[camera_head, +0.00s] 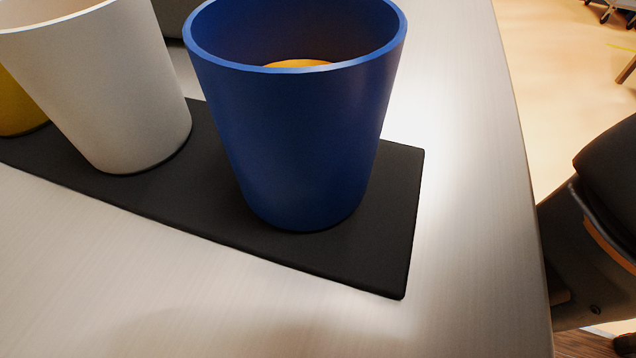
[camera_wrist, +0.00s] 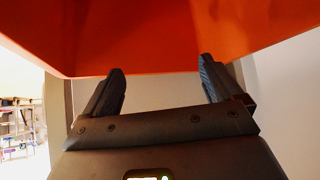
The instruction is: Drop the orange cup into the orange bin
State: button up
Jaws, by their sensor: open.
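In the wrist view, a large plain orange surface (camera_wrist: 150,30) fills the top, just beyond my fingertips. It looks like the wall of the orange bin, but its rim and inside are out of view. My gripper (camera_wrist: 162,66) is open, with its two dark fingers apart and nothing visible between them. The fingertips overlap the orange surface in the picture; I cannot tell whether they touch it. No orange cup can be clearly made out. In the head view, a yellow-orange thing (camera_head: 298,63) shows inside the blue bin, mostly hidden by its wall.
The blue bin (camera_head: 296,140), a white bin (camera_head: 105,90) and a partly visible yellow bin (camera_head: 18,110) stand upright on a black mat (camera_head: 385,240) on the pale table (camera_head: 470,210). The table front is bare.

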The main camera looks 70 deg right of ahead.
jog(key=p+v, duration=0.2)
jog(key=v, duration=0.5)
jog(key=shift+a+r+p, duration=0.2)
jog(key=shift+r+p, duration=0.1)
jog(key=shift+p, duration=0.1)
jog(key=shift+s, duration=0.2)
